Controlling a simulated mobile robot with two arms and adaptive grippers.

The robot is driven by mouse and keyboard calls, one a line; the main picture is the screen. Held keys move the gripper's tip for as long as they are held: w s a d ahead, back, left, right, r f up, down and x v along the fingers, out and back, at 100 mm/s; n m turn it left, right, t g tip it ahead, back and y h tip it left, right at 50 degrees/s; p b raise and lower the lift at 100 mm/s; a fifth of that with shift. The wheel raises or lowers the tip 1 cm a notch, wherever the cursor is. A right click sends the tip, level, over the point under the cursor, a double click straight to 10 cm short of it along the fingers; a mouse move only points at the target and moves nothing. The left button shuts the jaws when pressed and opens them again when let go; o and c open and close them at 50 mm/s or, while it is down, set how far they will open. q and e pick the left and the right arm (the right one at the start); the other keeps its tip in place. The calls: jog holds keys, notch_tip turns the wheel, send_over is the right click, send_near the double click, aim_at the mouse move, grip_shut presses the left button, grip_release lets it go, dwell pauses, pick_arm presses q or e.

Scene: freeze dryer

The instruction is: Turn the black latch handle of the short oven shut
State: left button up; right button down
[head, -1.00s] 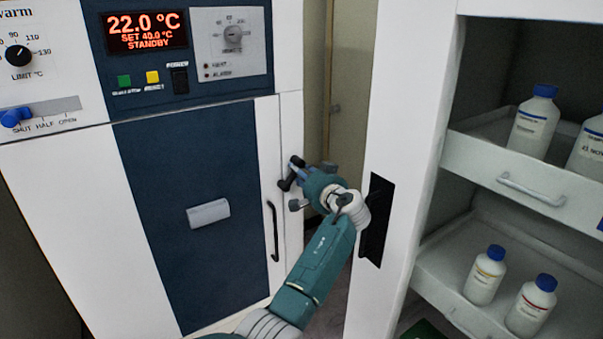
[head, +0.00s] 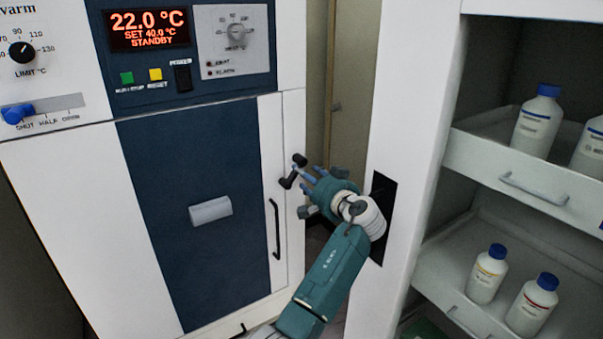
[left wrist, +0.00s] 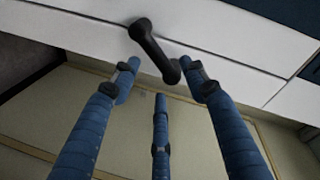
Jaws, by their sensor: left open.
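The short oven (head: 190,200) has a dark blue door and white side panels, and its door is flush with the front. Its black latch handle (head: 292,172) is on the right side panel, tilted with the lower end to the left in the head view. My left gripper (head: 309,176) is open just right of the handle, with blue fingers pointing at it. In the left wrist view the latch handle (left wrist: 155,50) slants between the outer fingertips of the gripper (left wrist: 160,80). No finger is closed on it; contact is unclear. My right gripper is not in view.
A long black bar handle (head: 275,228) is on the oven front, below the latch. The display panel (head: 150,30) is above the door. To the right stands a white cabinet (head: 400,110) with pulled-out shelves (head: 540,190) of blue-capped bottles (head: 487,275). A gap separates oven and cabinet.

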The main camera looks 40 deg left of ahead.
pick_arm(q)
jog(key=v, duration=0.7)
jog(key=shift+s, duration=0.1)
jog(key=shift+c, duration=0.5)
